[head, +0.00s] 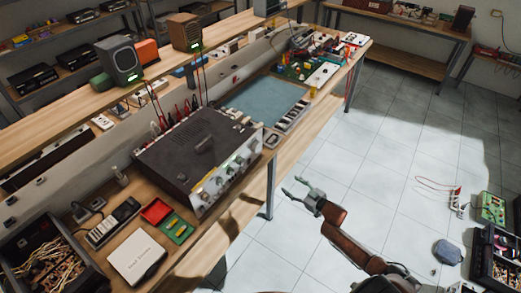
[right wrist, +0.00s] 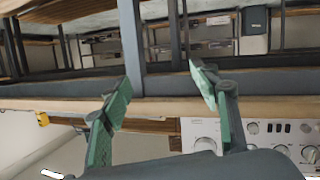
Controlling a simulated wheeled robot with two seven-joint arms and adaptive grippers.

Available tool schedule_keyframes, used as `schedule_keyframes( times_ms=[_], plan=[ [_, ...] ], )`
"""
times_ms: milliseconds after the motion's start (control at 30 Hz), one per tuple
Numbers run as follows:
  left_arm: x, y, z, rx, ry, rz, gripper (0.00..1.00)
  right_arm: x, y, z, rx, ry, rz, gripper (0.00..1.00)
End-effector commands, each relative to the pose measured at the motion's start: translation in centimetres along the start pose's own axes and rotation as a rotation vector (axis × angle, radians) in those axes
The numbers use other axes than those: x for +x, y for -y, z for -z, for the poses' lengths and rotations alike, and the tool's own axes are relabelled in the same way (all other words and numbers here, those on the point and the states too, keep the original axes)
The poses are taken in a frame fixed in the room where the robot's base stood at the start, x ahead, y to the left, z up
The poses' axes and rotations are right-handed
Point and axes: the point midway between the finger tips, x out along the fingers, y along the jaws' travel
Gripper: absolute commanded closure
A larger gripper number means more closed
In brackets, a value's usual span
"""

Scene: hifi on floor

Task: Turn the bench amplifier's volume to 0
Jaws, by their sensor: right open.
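The bench amplifier (head: 185,148) is a dark-topped box with a pale front panel (head: 228,173), standing on the wooden bench. Its panel carries several knobs and small green lights. In the right wrist view the panel (right wrist: 262,131) shows at the lower right, with a large round knob (right wrist: 205,144) partly behind a finger. I cannot tell which knob is the volume or where it points. My right gripper (head: 293,188) is open and empty, beyond the bench's front edge, to the right of the amplifier and apart from it. Its green fingers (right wrist: 160,78) are spread. My left gripper is not in view.
Speakers stand on the raised shelf.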

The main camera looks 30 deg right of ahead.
Motion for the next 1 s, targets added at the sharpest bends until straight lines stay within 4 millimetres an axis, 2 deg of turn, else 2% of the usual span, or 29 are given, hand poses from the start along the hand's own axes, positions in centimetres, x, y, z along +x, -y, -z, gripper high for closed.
schedule_keyframes(
  times_ms=[33,100,200,300,433,800,1000],
  plan=[
    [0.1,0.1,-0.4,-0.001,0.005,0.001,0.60,0.7,-0.1,5.2,-0.021,-0.077,0.041,0.44],
    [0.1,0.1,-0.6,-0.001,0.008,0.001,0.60,1.0,0.4,10.9,-0.033,-0.162,0.094,0.44],
    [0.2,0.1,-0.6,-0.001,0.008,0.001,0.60,0.9,1.4,16.9,-0.048,-0.249,0.162,0.44],
    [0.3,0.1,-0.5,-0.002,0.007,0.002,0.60,0.6,2.2,20.2,-0.057,-0.295,0.205,0.44],
    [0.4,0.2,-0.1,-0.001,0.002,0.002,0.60,1.0,2.8,21.9,-0.059,-0.317,0.225,0.44],
    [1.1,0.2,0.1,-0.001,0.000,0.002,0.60,6.0,4.0,23.4,-0.059,-0.317,0.223,0.44],
    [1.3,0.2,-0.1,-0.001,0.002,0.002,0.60,7.5,4.3,23.8,-0.059,-0.315,0.222,0.44]
  ],
)
